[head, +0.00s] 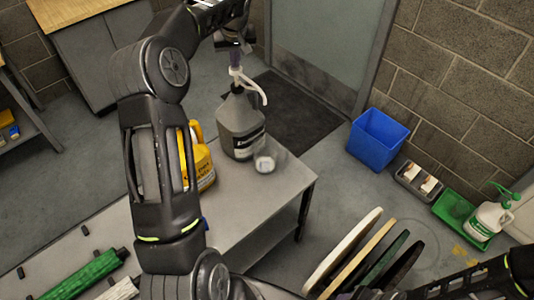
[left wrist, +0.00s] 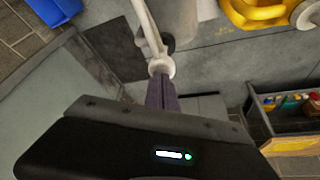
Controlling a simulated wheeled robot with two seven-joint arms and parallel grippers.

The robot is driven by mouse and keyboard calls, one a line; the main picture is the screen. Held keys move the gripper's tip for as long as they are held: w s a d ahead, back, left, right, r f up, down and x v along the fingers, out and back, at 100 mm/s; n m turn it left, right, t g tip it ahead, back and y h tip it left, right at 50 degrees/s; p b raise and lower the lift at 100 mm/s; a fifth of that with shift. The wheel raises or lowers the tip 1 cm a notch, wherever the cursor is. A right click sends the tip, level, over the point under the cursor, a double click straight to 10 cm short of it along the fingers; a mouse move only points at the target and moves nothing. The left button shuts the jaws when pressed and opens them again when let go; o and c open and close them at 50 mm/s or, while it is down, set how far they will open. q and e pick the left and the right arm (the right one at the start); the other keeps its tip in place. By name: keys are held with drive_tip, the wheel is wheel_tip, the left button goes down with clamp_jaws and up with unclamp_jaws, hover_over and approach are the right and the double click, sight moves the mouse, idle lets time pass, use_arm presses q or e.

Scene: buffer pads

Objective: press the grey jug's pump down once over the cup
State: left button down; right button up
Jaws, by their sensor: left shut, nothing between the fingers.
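The grey jug (head: 240,125) stands upright on the grey table, with a white pump (head: 236,77) on top. Its curved spout reaches right and down, above the small clear cup (head: 265,161) beside the jug. My left gripper (head: 235,58) is shut and empty, its fingertips directly above the pump head. In the left wrist view the shut purple-grey fingers (left wrist: 162,92) meet the white pump head (left wrist: 161,67); I cannot tell if they press on it. The jug's body (left wrist: 178,22) is partly cut off there. My right gripper is not in view; only part of that arm shows.
A yellow jug (head: 203,165) stands left of the grey jug, partly behind my left arm. The table's (head: 245,215) front is clear. A blue bin (head: 378,138), a green tray (head: 453,212) and a white-and-green bottle (head: 490,220) are on the floor at right.

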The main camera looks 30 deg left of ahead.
use_arm(q)
drive_tip(key=shift+r+p, duration=0.45)
drive_tip(key=shift+r, duration=0.55)
drive_tip(key=shift+r, duration=0.1)
wheel_tip(320, 180, up, 5)
drive_tip(key=p, duration=0.4)
idle(0.4)
